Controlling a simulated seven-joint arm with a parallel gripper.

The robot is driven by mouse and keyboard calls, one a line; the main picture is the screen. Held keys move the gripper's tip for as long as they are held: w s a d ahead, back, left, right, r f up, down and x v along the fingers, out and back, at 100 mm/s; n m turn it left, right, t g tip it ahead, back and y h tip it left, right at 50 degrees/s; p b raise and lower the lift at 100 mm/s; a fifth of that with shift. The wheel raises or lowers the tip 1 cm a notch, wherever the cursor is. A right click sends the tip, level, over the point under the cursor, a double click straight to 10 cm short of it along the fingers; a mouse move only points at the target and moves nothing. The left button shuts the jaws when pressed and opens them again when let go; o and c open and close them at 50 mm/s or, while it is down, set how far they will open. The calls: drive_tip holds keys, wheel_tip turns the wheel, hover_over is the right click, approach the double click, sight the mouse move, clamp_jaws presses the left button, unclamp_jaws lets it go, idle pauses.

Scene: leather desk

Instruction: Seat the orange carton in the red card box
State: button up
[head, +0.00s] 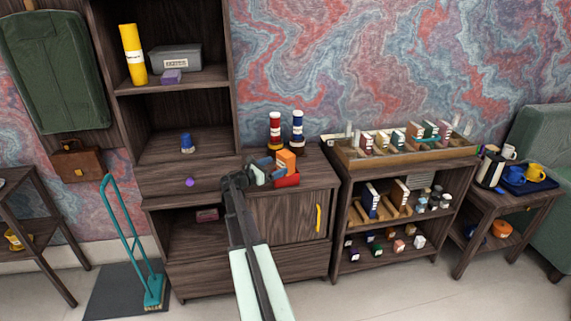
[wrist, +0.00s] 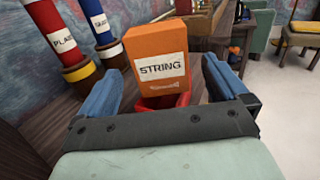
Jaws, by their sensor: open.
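The orange carton (head: 286,160), labelled STRING, stands roughly upright on the low cabinet top; it fills the middle of the wrist view (wrist: 160,52). The red card box (head: 288,180) is at its foot, and a bit of its red rim shows below the carton in the wrist view (wrist: 168,101). The carton's lower end appears to be inside the box, but how deep it sits I cannot tell. My gripper (head: 267,168) is open just in front of them. In the wrist view its blue fingers (wrist: 162,75) are to either side of the carton, with gaps between.
A red cylinder (head: 275,130) and a blue cylinder (head: 297,128) stand on the cabinet behind the carton. A tall shelf unit (head: 222,60) rises at left. A rack with a divided top tray (head: 400,158) stands at right. The cabinet top right of the box looks clear.

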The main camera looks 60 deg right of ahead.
sight(289, 152)
drive_tip(key=shift+x, duration=4.05)
drive_tip(key=shift+r, duration=0.1)
drive_tip(key=c, duration=1.1)
drive_tip(key=shift+r, duration=5.05)
